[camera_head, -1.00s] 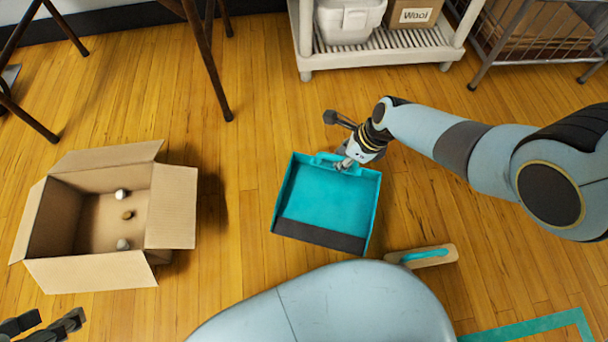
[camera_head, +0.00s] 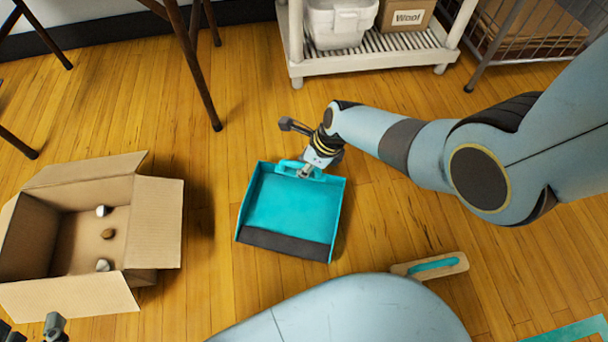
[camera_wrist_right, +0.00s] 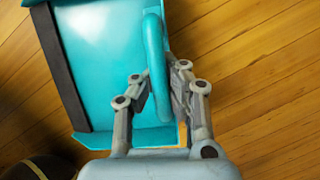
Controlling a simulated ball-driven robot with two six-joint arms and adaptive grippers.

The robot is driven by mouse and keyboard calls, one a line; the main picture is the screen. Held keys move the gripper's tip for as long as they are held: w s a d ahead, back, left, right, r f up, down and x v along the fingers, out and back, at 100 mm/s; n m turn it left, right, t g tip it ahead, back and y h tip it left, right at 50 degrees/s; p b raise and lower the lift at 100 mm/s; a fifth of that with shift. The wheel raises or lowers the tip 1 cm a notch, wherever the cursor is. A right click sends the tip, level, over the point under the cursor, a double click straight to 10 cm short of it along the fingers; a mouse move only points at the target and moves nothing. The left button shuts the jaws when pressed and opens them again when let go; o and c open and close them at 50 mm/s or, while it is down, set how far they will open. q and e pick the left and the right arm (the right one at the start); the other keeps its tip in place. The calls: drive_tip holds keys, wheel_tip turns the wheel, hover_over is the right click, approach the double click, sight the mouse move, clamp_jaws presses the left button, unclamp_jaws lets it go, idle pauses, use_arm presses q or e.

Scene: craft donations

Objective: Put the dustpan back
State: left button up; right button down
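The teal dustpan (camera_head: 290,205) with a dark front lip is in the middle of the head view, its open side toward me. I cannot tell whether it touches the floor. My right gripper (camera_head: 305,172) is at the dustpan's handle on its far edge. In the right wrist view, the fingers (camera_wrist_right: 160,88) sit on both sides of the teal handle (camera_wrist_right: 155,50) and look shut on it. My left gripper (camera_head: 33,330) is at the bottom left corner, partly cut off, with its fingers apart and nothing seen between them.
An open cardboard box (camera_head: 155,225) with a few small objects inside stands left of the dustpan. A wooden brush (camera_head: 430,265) lies at right on the floor. Teal tape (camera_head: 570,332) marks the floor at bottom right. A white shelf (camera_head: 370,58) and dark legs (camera_head: 193,65) stand behind.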

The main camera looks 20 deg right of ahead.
wheel_tip(320, 180, down, 2)
drive_tip(key=shift+f+b, duration=0.1)
drive_tip(key=shift+b, duration=0.75)
drive_tip(key=shift+f+b, duration=0.7)
use_arm(q)
drive_tip(key=w+d+r+m+t+h, duration=0.1)
drive_tip(key=w+r+t, duration=0.3)
drive_tip(key=r, duration=0.5)
drive_tip(key=w+d+r+m+t+h, duration=0.1)
drive_tip(key=w+r+t, duration=0.4)
drive_tip(key=r, duration=0.5)
drive_tip(key=shift+h, duration=0.5)
use_arm(e)
drive_tip(key=c, duration=1.5)
unclamp_jaws()
drive_tip(key=shift+r, duration=0.1)
